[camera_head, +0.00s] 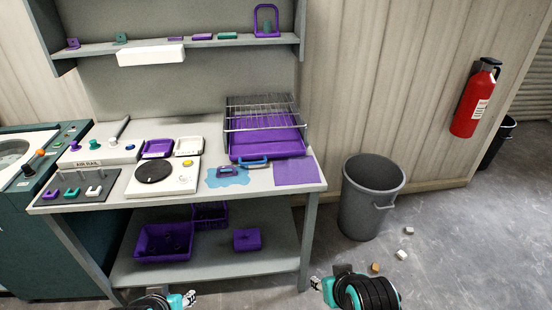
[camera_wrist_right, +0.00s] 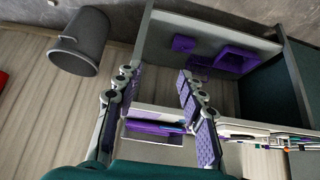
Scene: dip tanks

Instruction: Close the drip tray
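The purple drip tray (camera_head: 266,146) lies under a wire rack (camera_head: 262,113) at the bench's right end in the head view. Its front part sticks out beyond the rack's wires toward me. My right gripper (camera_wrist_right: 152,98) is open and empty in the wrist view, its two padded fingers well apart. In the head view my right gripper (camera_head: 316,284) is low, in front of the bench and clear of the tray. My left gripper (camera_head: 189,298) is at the bottom edge, away from the tray; its finger opening is not clear.
A blue-handled tool (camera_head: 251,163), a blue puddle-shaped patch (camera_head: 228,178) and a purple mat (camera_head: 297,173) lie before the tray. A white scale-like device (camera_head: 163,176) stands left. A grey bin (camera_head: 371,200) stands right of the bench. Small blocks (camera_head: 401,254) lie on the floor.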

